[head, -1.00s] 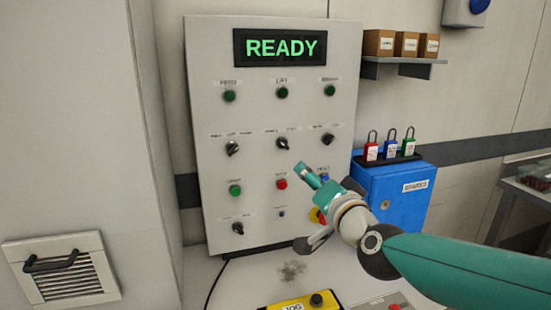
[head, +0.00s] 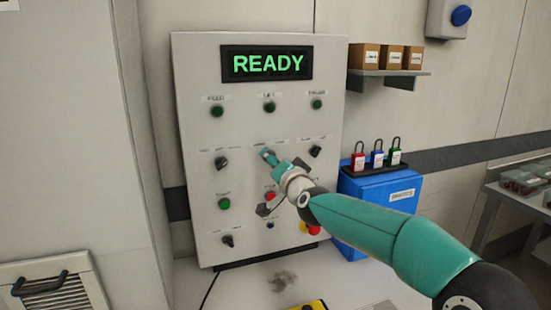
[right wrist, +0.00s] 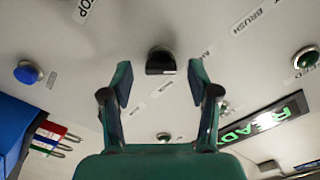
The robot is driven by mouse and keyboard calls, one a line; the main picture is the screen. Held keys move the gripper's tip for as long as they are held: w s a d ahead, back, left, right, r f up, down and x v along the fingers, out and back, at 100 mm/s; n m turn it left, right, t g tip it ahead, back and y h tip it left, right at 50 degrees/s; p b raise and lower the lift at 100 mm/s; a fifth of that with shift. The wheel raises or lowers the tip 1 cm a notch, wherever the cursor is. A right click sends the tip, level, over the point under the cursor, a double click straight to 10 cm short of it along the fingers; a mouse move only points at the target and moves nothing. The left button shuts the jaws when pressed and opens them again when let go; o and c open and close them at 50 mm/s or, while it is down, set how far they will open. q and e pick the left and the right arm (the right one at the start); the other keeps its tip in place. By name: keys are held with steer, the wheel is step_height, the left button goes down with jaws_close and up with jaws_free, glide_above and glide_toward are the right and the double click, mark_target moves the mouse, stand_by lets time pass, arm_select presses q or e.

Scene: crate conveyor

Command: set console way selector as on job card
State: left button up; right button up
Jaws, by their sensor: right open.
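The grey console (head: 195,90) stands upright with a READY display (head: 267,64) lit green. Its middle row has a left selector (head: 221,162) and a right selector (head: 315,151), both black; the middle selector is hidden behind my right gripper (head: 268,156) in the head view. In the right wrist view a black selector knob (right wrist: 161,62) lies ahead between the open fingers of my right gripper (right wrist: 160,85). The fingers stand on either side of it with gaps, and I see no contact. The labels are too blurred to read its setting. I cannot make out a job card. My left gripper is not in view.
Green (head: 224,203) and red (head: 270,197) buttons and a lower selector (head: 228,240) sit close below. A blue box (head: 375,195) with padlocks (head: 377,155) stands right of the console. A shelf with small boxes (head: 390,58) is above it.

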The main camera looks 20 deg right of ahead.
steer(key=shift+w, duration=0.45)
jaws_close()
